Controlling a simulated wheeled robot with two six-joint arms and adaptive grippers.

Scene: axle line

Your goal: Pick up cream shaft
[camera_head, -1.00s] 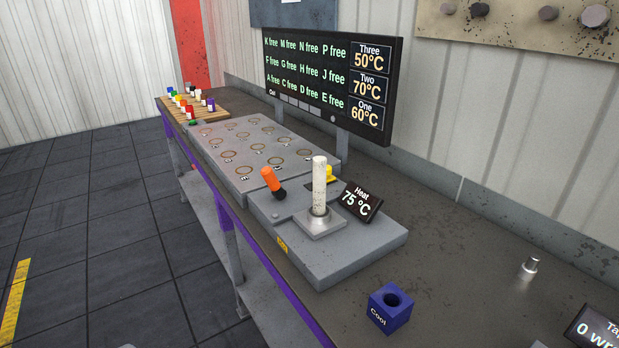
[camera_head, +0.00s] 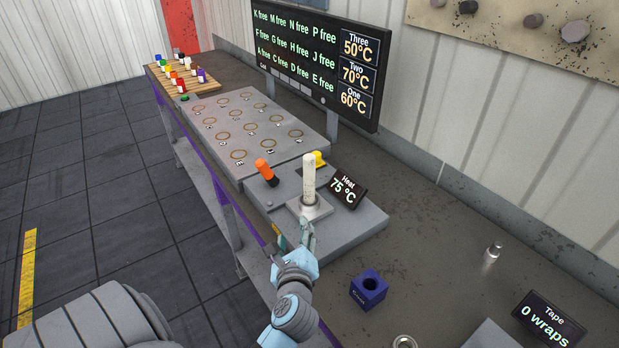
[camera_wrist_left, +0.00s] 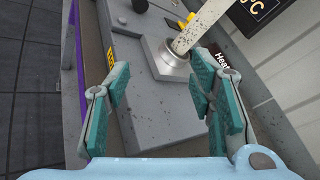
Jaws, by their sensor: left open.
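The cream shaft (camera_head: 308,176) stands upright in a metal holder (camera_head: 309,207) on the grey heater block beside the "Heat 75 °C" display. In the left wrist view the shaft (camera_wrist_left: 193,33) rises from its holder ahead of the fingers, its top cut off by the frame. My left gripper (camera_head: 306,232) is in front of the holder in the head view, apart from the shaft. In the left wrist view its two teal-padded fingers (camera_wrist_left: 160,98) are spread with nothing between them. My right gripper is not in view.
An orange-topped lever (camera_head: 266,173) and a yellow knob (camera_head: 318,158) stand close to the shaft. The heat display (camera_head: 344,190) is just right of it. A grey plate (camera_head: 258,130) with several marked rings lies behind.

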